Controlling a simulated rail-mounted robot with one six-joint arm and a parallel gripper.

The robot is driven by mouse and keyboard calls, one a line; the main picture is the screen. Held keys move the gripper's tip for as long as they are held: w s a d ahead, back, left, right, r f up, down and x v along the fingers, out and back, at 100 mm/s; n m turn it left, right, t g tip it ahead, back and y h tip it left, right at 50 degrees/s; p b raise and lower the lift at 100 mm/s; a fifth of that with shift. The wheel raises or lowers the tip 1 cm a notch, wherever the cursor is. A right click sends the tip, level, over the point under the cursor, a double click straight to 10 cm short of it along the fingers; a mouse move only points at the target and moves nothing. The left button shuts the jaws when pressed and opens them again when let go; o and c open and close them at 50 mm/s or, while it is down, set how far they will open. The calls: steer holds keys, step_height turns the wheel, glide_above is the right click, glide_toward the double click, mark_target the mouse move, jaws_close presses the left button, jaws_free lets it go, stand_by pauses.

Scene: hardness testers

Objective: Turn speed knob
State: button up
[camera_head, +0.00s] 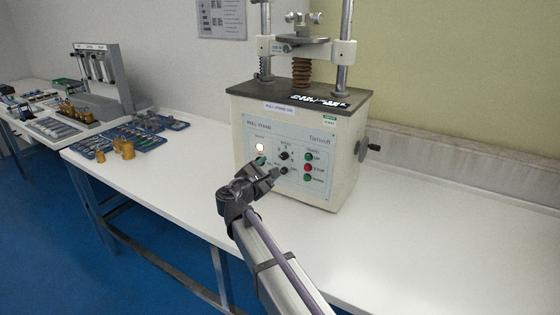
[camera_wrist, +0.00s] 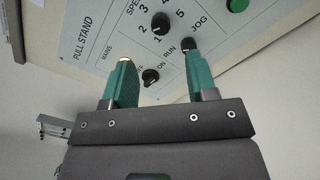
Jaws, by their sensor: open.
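The black speed knob (camera_wrist: 160,22) sits on the pull stand's light front panel, ringed by the numbers 1 to 5. It also shows in the head view (camera_head: 285,155). My gripper (camera_wrist: 158,54) is open, its two green fingers spread and nothing between them. It also shows in front of the panel in the head view (camera_head: 270,167). In the wrist view the speed knob lies beyond the fingertips, apart from them. A second black knob (camera_wrist: 151,77), marked ON, shows between the fingers. The run/jog knob (camera_wrist: 188,43) shows at the right fingertip; I cannot tell whether they touch.
The pull stand (camera_head: 345,135) stands on a white bench (camera_head: 430,240). A red stop button (camera_head: 308,168) and green buttons sit right of the knobs. A side crank (camera_head: 368,150) sticks out at the right. Trays (camera_head: 145,139) of parts lie on the left.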

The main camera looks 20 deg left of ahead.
mark_target(282, 157)
steer(key=x, duration=0.7)
steer(key=shift+w+d, duration=0.1)
steer(key=shift+w, duration=0.1)
steer(key=shift+c, duration=0.3)
steer(key=c, duration=0.9)
steer(key=shift+o, duration=0.2)
steer(key=shift+m, duration=0.5)
steer(key=m, duration=0.4)
steer(key=shift+m, duration=0.4)
steer(key=m, duration=0.6)
